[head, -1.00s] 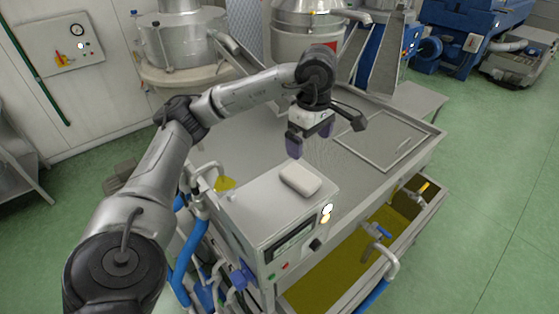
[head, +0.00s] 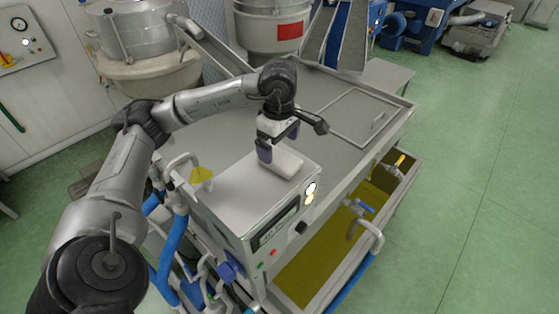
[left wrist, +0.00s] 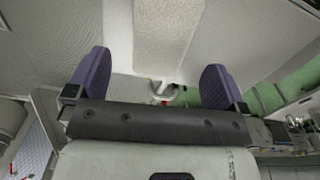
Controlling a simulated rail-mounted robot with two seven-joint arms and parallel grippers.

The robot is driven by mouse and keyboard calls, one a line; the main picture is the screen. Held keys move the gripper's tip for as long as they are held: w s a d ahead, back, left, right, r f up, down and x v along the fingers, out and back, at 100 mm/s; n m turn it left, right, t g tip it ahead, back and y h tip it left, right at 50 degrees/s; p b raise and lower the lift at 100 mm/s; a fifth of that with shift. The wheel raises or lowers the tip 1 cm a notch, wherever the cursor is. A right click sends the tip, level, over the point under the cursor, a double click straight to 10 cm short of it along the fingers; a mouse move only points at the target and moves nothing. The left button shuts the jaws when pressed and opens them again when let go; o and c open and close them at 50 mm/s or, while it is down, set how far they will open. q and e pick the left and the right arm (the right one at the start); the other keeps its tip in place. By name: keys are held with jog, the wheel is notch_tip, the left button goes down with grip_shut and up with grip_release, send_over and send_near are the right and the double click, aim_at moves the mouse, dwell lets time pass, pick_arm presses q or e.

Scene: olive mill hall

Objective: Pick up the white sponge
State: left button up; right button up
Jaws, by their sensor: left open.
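The white sponge (head: 286,163) lies on the flat grey top of a control box. In the left wrist view, the pale, textured sponge (left wrist: 168,38) shows ahead of the gap between the fingers. My left gripper (head: 278,143) is open, its purple fingers close over the sponge and hiding part of it in the head view. In the left wrist view, its two fingers (left wrist: 156,62) stand apart with nothing clamped between them. I cannot tell whether they touch the sponge. My right gripper is not in view.
The control box (head: 222,190) has a display and buttons on its front. A yellow funnel-like piece (head: 201,175) stands at its left edge. A steel table (head: 325,90) with a lidded panel lies behind. A trough of yellow-green liquid (head: 310,270) and a blue-handled tap (head: 360,206) are at the right.

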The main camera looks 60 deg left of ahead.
aim_at(280, 157)
pick_arm(q)
notch_tip(280, 157, down, 4)
jog(key=shift+d+p, duration=0.15)
jog(key=shift+p, duration=0.5)
jog(key=shift+f, duration=0.55)
jog(key=c, duration=1)
jog(key=shift+r, duration=0.1)
